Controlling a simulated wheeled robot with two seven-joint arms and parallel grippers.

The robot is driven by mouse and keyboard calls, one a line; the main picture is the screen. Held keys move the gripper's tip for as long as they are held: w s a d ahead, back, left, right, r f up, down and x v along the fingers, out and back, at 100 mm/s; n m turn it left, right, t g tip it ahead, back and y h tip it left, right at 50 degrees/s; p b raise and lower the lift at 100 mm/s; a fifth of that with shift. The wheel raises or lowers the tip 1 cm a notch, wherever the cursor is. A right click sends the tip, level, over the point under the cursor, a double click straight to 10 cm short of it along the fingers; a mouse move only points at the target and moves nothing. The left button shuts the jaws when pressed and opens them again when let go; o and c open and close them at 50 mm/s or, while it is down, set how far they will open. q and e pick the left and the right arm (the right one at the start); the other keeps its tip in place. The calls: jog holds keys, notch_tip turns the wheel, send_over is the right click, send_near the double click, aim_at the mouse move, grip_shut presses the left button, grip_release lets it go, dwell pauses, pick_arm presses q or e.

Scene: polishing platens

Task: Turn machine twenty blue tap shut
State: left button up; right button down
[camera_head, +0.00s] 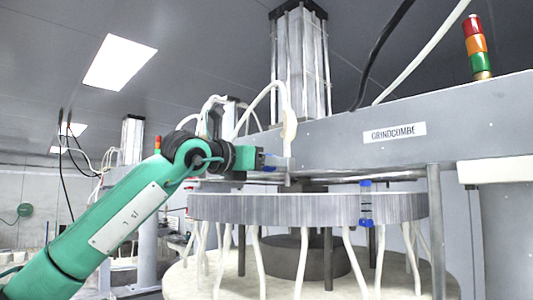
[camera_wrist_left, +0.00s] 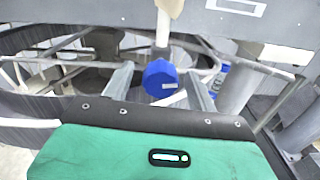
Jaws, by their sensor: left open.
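A blue tap (camera_wrist_left: 160,79) hangs under a white pipe in the left wrist view. It sits between the two spread fingers of my left gripper (camera_wrist_left: 159,71), with a visible gap on each side. My left gripper (camera_head: 276,160) also shows in the head view, at the machine's edge under the grey beam. There only a small bit of blue shows by the fingers, and most of the tap is hidden. I cannot tell which machine number this is. My right gripper is in neither view.
A second blue fitting (camera_head: 366,188) is on the ribbed grey platen ring (camera_head: 310,208), right of my gripper. The grey beam (camera_head: 345,135) with the GRINDCOMBE label runs above. White hoses hang below the ring, and a signal tower (camera_head: 475,47) stands on the beam.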

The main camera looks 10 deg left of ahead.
pick_arm(q)
jog(key=shift+w+d, duration=0.2)
jog(key=shift+w, duration=0.05)
jog(key=c, duration=1)
jog(key=shift+f+n+b, duration=0.15)
jog(key=shift+n+b, duration=0.15)
jog(key=shift+b, duration=0.35)
jog(key=n+b, duration=0.5)
jog(key=b, duration=0.2)
jog(key=shift+f, duration=0.1)
jog(key=n+b, duration=0.3)
jog(key=n, duration=0.2)
jog(key=n+b, duration=0.3)
jog(key=n, duration=0.1)
jog(key=shift+r+n, duration=0.2)
jog(key=shift+n, duration=0.4)
jog(key=shift+a, duration=0.1)
